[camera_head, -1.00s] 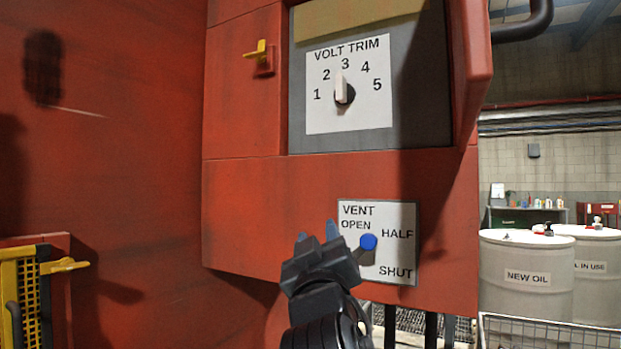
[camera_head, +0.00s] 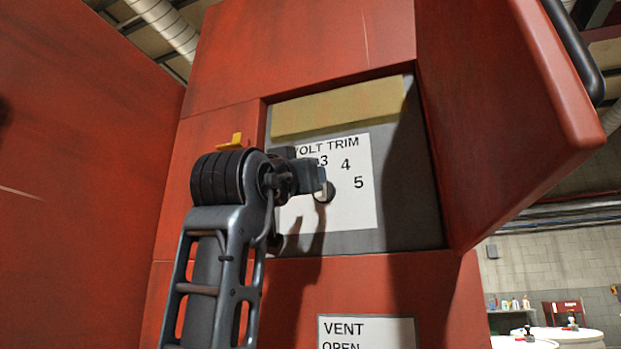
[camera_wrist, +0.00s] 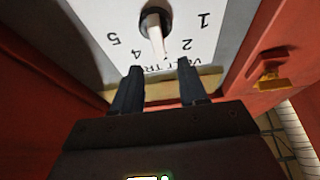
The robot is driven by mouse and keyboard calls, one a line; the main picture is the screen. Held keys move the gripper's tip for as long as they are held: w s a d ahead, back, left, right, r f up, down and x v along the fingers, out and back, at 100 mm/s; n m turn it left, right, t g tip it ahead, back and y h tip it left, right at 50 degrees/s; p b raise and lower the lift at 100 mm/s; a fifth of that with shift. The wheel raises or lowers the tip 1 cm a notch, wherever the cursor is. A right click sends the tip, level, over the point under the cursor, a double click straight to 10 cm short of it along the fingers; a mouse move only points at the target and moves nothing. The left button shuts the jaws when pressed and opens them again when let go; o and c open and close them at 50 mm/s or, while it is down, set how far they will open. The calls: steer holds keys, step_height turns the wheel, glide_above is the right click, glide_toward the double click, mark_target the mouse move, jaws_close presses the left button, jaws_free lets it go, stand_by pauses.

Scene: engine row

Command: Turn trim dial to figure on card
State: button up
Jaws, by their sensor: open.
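The volt trim dial is a white pointer knob (camera_wrist: 154,32) on a white plate (camera_head: 350,205) numbered 1 to 5. In the wrist view the plate is upside down and the pointer is aimed about at 3, between 2 and 4; its exact setting is hard to tell. My gripper (camera_wrist: 160,67) is open, with its two dark fingers either side of the pointer's line and their tips just short of the knob. In the head view my gripper (camera_head: 322,180) hides the plate's left side and most of the knob. I see no readable figure on a card.
A blank tan strip (camera_head: 340,108) runs above the plate in the recess. A red door (camera_head: 505,110) stands open at right. A yellow latch (camera_head: 237,141) is on the recess's left. The vent plate (camera_head: 365,332) is below. White drums (camera_head: 570,338) stand at lower right.

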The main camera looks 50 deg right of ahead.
steer(key=p+x, duration=0.1)
steer(key=x, duration=0.5)
steer(key=shift+d+r+p, duration=0.2)
steer(key=shift+d+p, duration=0.15)
steer(key=shift+p, duration=0.05)
steer(key=shift+w, duration=0.1)
steer(key=shift+f, duration=0.1)
jaws_close()
